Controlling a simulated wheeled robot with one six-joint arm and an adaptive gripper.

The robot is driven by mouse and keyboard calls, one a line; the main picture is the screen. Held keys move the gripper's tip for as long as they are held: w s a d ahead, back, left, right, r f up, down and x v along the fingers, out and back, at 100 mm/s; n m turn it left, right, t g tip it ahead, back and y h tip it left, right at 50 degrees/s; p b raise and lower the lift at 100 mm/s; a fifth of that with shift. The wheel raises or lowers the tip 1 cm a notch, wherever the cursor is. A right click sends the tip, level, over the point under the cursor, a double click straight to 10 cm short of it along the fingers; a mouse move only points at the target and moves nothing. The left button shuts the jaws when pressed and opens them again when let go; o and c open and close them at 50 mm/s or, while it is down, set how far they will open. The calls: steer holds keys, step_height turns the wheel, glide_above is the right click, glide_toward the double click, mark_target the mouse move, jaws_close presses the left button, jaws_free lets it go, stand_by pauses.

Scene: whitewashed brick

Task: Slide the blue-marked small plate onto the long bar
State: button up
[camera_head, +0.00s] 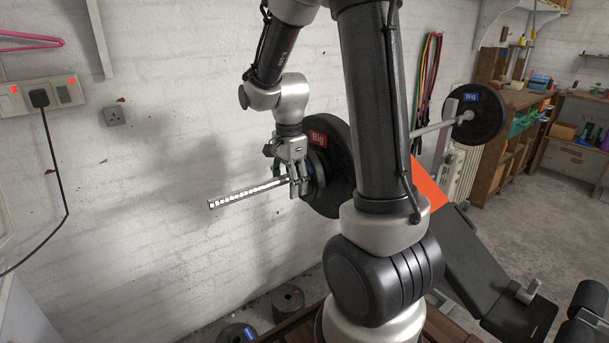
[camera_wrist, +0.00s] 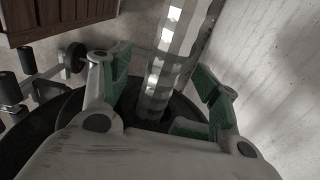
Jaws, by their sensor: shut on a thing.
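The long bar (camera_head: 245,193) is a silver, ribbed rod whose free end points left in the head view. In the wrist view the bar (camera_wrist: 178,50) runs up between my fingers. A small dark plate (camera_head: 318,176) with a blue mark is around the bar, beside the big plate, and partly hidden by my gripper (camera_head: 298,180). My gripper is shut on this small plate, with its green-padded fingers (camera_wrist: 165,105) on either side of the bar. I cannot tell whether the small plate touches the big one.
A big black plate (camera_head: 341,150) with a red "Big" label is on the bar. A blue-labelled big plate (camera_head: 482,116) is at the far end. Dark weights (camera_head: 288,302) are on the floor below. A bench (camera_head: 505,300) stands right, and the white wall (camera_head: 180,130) is close behind.

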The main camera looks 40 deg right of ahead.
steer(key=shift+s+a+f, duration=0.2)
steer(key=shift+s+f, duration=0.3)
steer(key=shift+w+a+r, duration=0.1)
steer(key=shift+a+r, duration=0.25)
steer(key=shift+a, duration=0.05)
steer(key=shift+w+r, duration=0.15)
steer(key=shift+r, duration=4.65)
